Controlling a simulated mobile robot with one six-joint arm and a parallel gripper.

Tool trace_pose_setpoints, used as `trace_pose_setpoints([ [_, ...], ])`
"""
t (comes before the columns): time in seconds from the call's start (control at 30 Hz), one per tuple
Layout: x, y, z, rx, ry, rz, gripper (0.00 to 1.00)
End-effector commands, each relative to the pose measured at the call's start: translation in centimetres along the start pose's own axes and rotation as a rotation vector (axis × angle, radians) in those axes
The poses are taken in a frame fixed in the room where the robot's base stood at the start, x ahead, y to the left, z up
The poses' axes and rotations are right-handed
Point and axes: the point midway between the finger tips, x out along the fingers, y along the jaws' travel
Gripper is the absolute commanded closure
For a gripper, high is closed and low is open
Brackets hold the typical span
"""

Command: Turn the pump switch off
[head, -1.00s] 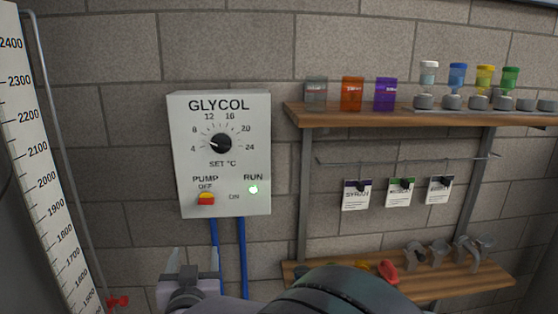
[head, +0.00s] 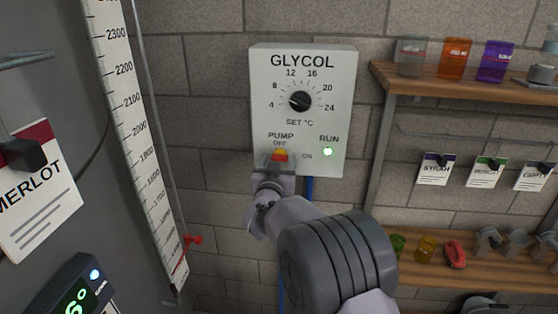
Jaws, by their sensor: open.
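The white GLYCOL control box (head: 335,105) is on the block wall, with a black SET °C dial (head: 300,101) in its middle. The pump switch (head: 281,155), red and yellow, is at its lower left, between the OFF label above and the ON label to the right. The green RUN light (head: 328,152) is lit. My gripper (head: 279,160) is at the switch, its open fingers to either side of the switch's lower part. I cannot tell whether they touch it. The gripper hides the switch's lower edge.
A tank with a numbered scale (head: 133,110) and a MERLOT card (head: 38,195) stands at the left. Wooden shelves (head: 450,85) with jars and fittings are at the right. A blue pipe (head: 308,188) runs down below the box.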

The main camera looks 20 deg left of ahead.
Motion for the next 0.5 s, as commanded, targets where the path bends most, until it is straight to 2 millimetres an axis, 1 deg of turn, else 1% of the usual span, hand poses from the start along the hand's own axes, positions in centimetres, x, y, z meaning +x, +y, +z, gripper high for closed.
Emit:
trace_pose_setpoints([
  [0.23,0.15,0.00,-0.03,-0.001,0.000,0.000,0.35],
  [0.27,0.14,0.00,-0.03,-0.001,0.001,0.000,0.38],
  [0.3,0.14,-0.01,-0.03,-0.001,0.001,0.000,0.46],
  [0.37,0.13,-0.01,-0.03,0.000,0.000,0.000,0.58],
  [0.5,0.12,-0.01,-0.04,0.000,0.001,0.000,0.86],
])
